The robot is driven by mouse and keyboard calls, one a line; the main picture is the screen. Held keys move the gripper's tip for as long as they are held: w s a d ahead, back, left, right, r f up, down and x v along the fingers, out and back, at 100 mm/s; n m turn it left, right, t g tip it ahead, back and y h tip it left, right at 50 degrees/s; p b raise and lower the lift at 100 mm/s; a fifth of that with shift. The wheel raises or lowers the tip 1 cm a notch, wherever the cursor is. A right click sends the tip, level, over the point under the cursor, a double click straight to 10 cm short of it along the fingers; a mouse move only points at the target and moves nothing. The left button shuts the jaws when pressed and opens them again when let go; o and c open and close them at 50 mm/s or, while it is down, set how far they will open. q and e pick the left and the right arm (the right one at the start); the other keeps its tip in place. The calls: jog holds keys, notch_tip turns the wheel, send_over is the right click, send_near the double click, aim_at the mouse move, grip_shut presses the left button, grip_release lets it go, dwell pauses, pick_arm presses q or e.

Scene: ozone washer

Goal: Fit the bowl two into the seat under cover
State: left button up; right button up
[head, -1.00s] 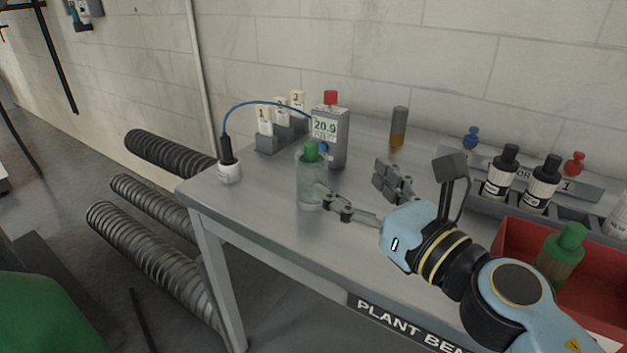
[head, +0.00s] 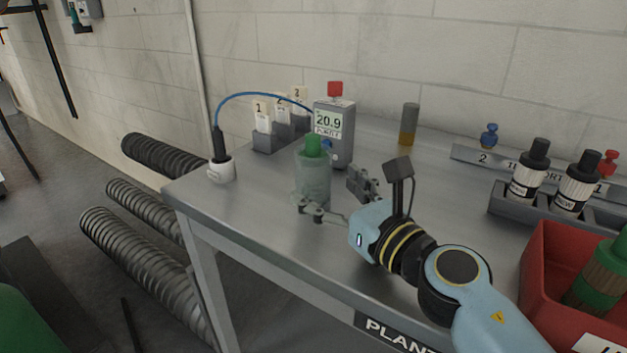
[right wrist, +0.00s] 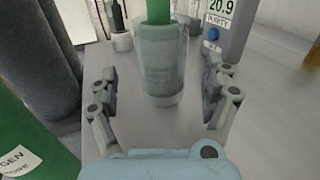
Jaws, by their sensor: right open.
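A translucent greenish cylindrical bowl with a green top (head: 313,178) stands upright on the bench near its left end. Whether it is marked two cannot be read. My right gripper (head: 335,194) is open at the bowl, low down; one finger overlaps the bowl's lower front in the head view. In the right wrist view the bowl (right wrist: 165,65) stands just ahead, centred between the open fingers (right wrist: 160,85), with a gap on both sides. No seat under a cover can be made out. My left gripper is not in view.
A grey meter reading 20.9 (head: 334,133) stands close behind the bowl. A white socket with a blue cable (head: 221,170) is left. Numbered tags (head: 261,117) stand behind. Black-capped bottles (head: 529,170) and a red bin (head: 545,285) are right. The bench (head: 250,205) is clear in front.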

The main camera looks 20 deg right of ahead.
aim_at(323, 180)
jog(key=x, duration=0.5)
jog(key=shift+w+d+r, duration=0.1)
jog(key=shift+r, duration=0.15)
jog(key=c, duration=1.6)
